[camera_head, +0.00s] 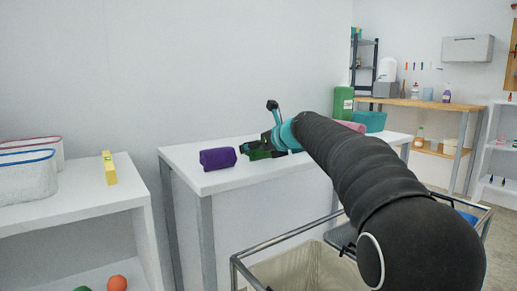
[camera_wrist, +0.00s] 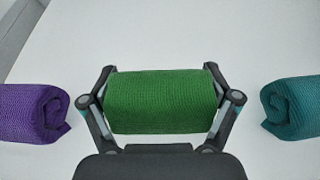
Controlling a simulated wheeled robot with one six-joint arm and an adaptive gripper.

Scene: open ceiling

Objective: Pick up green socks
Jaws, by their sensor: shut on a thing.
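The green socks (camera_wrist: 160,100) are a rolled knit bundle in the middle of the wrist view. My gripper (camera_wrist: 161,88) has a finger at each end of the roll and is shut on it. In the head view the green socks (camera_head: 262,154) are a dark green patch on the white table, partly hidden by my gripper (camera_head: 265,147). I cannot tell whether the roll touches the tabletop.
A purple roll (camera_head: 218,158) lies left of the green socks, and a teal roll (camera_wrist: 294,108) lies to their right. A pink roll (camera_head: 351,126), a green container (camera_head: 343,103) and a teal bin (camera_head: 370,121) stand farther along the table (camera_head: 240,180).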

